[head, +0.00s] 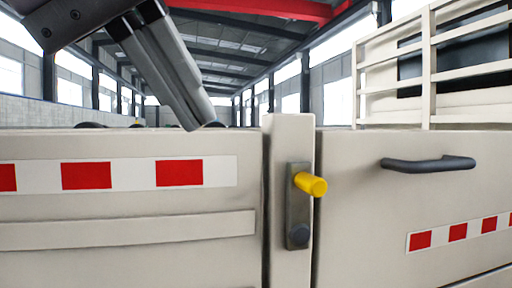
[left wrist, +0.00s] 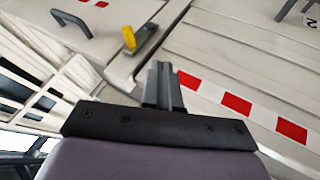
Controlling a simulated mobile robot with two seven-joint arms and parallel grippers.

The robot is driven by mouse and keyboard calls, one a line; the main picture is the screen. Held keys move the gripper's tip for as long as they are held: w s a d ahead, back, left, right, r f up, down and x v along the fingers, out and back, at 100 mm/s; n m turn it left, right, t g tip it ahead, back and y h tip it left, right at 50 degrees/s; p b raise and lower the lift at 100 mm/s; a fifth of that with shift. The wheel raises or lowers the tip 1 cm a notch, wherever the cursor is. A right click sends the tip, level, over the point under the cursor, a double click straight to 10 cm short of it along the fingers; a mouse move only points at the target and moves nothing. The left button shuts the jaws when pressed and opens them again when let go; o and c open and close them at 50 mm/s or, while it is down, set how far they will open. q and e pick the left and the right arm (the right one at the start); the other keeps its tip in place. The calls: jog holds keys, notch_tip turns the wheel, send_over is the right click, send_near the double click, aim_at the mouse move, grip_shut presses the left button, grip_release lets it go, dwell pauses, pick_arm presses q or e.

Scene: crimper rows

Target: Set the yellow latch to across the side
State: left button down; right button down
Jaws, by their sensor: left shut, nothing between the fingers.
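The yellow latch (head: 311,184) is a short round handle near the top of a dark upright plate (head: 298,212) on a pale post. It juts out toward me and slightly right. A dark round knob sits at the plate's lower end. My left gripper (head: 203,125) is at the panel's top edge, up and left of the latch, apart from it. In the left wrist view the gripper (left wrist: 161,68) is shut and empty, with the yellow latch (left wrist: 129,38) ahead and to the left. My right gripper is not in view.
A pale side panel (head: 130,265) with red and white tape is left of the post. A door with a dark handle (head: 428,164) is to the right. A pale slatted rack (head: 428,70) stands behind at right. The space in front of the latch looks clear.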

aim_at(292, 167)
pick_arm(q)
jog(key=shift+w+d+f+b, duration=0.15)
jog(key=shift+w+d+f, duration=1.5)
jog(key=shift+d+f, duration=0.15)
jog(key=shift+w+d+f+b, duration=0.15)
jog(key=shift+w+d+f, duration=1.5)
jog(key=shift+d, duration=0.15)
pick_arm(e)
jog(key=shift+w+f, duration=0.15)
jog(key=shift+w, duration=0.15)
pick_arm(q)
jog(key=shift+s, duration=0.1)
jog(key=shift+d+r+p, duration=0.1)
jog(key=shift+r+p, duration=0.1)
jog(key=shift+p, duration=0.35)
jog(key=shift+d+y, duration=0.1)
jog(key=shift+y, duration=0.2)
jog(key=shift+p, duration=0.35)
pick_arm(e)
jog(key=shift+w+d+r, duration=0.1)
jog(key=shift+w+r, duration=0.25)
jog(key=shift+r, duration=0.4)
pick_arm(q)
jog(key=shift+d+r+p, duration=0.1)
jog(key=shift+d+p, duration=0.05)
jog(key=shift+p, duration=0.35)
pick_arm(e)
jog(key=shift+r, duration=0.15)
